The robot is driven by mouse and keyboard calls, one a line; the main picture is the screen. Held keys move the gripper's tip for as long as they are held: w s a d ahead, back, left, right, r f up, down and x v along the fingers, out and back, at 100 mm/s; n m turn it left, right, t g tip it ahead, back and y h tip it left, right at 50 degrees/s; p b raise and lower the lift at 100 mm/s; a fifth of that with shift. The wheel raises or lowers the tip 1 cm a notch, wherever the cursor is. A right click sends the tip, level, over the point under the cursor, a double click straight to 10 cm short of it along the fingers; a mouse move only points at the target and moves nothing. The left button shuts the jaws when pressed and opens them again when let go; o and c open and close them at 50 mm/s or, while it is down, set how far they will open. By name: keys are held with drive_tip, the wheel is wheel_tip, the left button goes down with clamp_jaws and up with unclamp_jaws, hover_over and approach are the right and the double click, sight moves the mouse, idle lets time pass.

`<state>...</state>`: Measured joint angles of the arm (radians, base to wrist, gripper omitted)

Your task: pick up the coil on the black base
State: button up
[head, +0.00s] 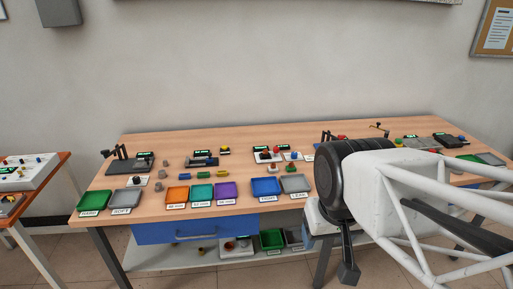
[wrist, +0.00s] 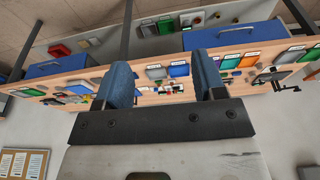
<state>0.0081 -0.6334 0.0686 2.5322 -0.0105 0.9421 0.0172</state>
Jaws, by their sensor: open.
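I cannot make out a coil for certain in either view. In the head view, a black base (head: 119,168) with a dark stand sits at the left end of the wooden table. A second dark base (head: 201,162) with a small lit display stands near the middle back. A black device (head: 449,141) sits at the far right. My gripper (wrist: 161,60) shows in the wrist view with its two blue fingers wide apart and nothing between them. It is away from the table, which appears upside down beyond the fingers. My arm hides part of the table's right side in the head view.
Green (head: 95,201), orange (head: 177,195), teal (head: 202,192), purple (head: 225,190) and blue (head: 265,186) trays line the table's front edge. Small coloured parts lie behind them. A blue drawer (head: 195,230) hangs below. An orange-edged side table (head: 50,172) stands at left.

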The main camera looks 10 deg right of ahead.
drive_tip(key=shift+o, duration=0.8)
drive_tip(key=shift+w+r, duration=0.1)
drive_tip(key=w+d+n+g+h, duration=0.1)
drive_tip(key=w+n+h, duration=0.3)
drive_tip(key=w, duration=1.6)
drive_tip(key=w+d+n+g+h, duration=0.1)
drive_tip(key=w+d+n+h, duration=0.35)
drive_tip(key=w, duration=1.55)
drive_tip(key=w+a+f+n+h, duration=0.1)
drive_tip(key=w+a+f+n, duration=0.15)
drive_tip(key=w, duration=0.35)
drive_tip(key=w+a+f+n, duration=0.1)
drive_tip(key=w+f+n, duration=0.1)
drive_tip(key=w+f, duration=0.3)
drive_tip(key=w+a+f+n+h, duration=0.1)
drive_tip(key=w+a+f+n, duration=0.15)
drive_tip(key=w, duration=0.45)
drive_tip(key=n+t+h, duration=0.3)
drive_tip(key=n, duration=0.3)
approach(265, 153)
drive_tip(key=shift+w+d+r+y, duration=0.2)
drive_tip(key=shift+w+d, duration=0.1)
drive_tip(key=shift+d, duration=0.2)
drive_tip(key=shift+w+d+r+y, duration=0.15)
drive_tip(key=shift+w+d, duration=0.15)
drive_tip(key=shift+d, duration=0.15)
drive_tip(key=shift+x, duration=1.3)
